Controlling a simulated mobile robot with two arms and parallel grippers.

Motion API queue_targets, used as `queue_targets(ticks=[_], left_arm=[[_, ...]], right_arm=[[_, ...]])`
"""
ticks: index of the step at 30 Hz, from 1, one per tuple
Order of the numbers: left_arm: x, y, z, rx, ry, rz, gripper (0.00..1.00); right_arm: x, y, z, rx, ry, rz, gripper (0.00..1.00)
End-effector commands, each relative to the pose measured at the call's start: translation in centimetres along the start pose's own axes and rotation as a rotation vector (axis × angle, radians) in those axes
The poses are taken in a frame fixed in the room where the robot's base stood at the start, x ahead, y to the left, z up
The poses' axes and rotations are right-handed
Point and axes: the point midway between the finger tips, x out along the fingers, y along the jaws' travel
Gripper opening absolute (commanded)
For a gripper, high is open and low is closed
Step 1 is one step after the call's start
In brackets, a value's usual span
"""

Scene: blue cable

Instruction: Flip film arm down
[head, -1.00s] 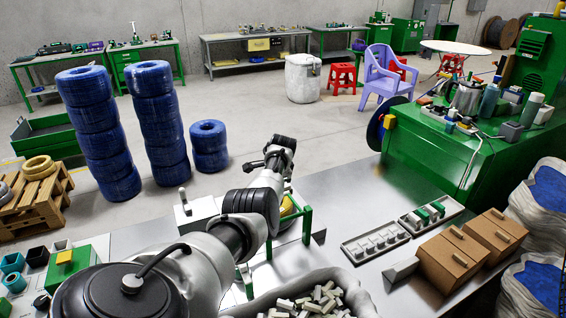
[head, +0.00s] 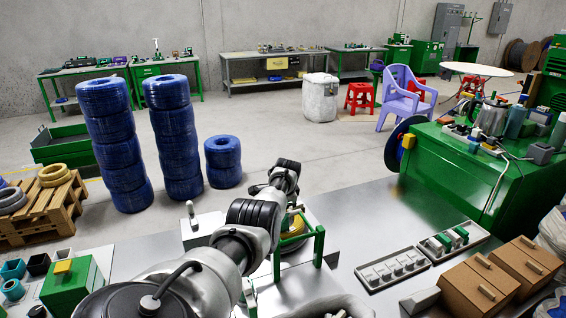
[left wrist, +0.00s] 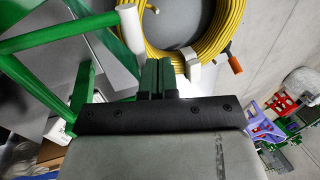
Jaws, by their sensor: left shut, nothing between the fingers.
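A green frame (head: 318,245) stands on the metal bench in the head view, partly behind my left arm. A yellow coil (head: 297,222) shows beside it. In the left wrist view, green bars (left wrist: 60,38) fill the upper left, one ending in a white cylinder (left wrist: 128,20). The yellow coil (left wrist: 222,45) lies beyond my left gripper (left wrist: 155,62), with a white piece and an orange handle at its edge. The left fingers are shut and empty, just below the white cylinder in the picture. I cannot tell which part is the film arm. My right gripper is out of view.
Switch panels (head: 393,268) and brown boxes (head: 480,276) occupy the bench's right side. A green box (head: 70,285) and small containers sit at lower left. Blue cable stacks (head: 120,150) stand on the floor behind.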

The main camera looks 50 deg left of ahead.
Motion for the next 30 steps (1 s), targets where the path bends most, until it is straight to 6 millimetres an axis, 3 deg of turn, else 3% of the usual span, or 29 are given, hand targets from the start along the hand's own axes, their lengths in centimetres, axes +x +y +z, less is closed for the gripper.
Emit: queue_targets(ticks=[6, 23, 30], left_arm=[[0.9, 0.3, 0.0, 0.000, 0.000, 0.000, 0.00], [1.1, 0.4, 0.0, 0.000, 0.000, 0.000, 0.00], [-0.1, 0.3, 0.0, 0.000, 0.000, -0.002, 0.00]], right_arm=[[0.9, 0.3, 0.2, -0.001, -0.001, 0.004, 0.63], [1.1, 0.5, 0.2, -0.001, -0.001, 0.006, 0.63], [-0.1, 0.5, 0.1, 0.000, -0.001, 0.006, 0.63]])
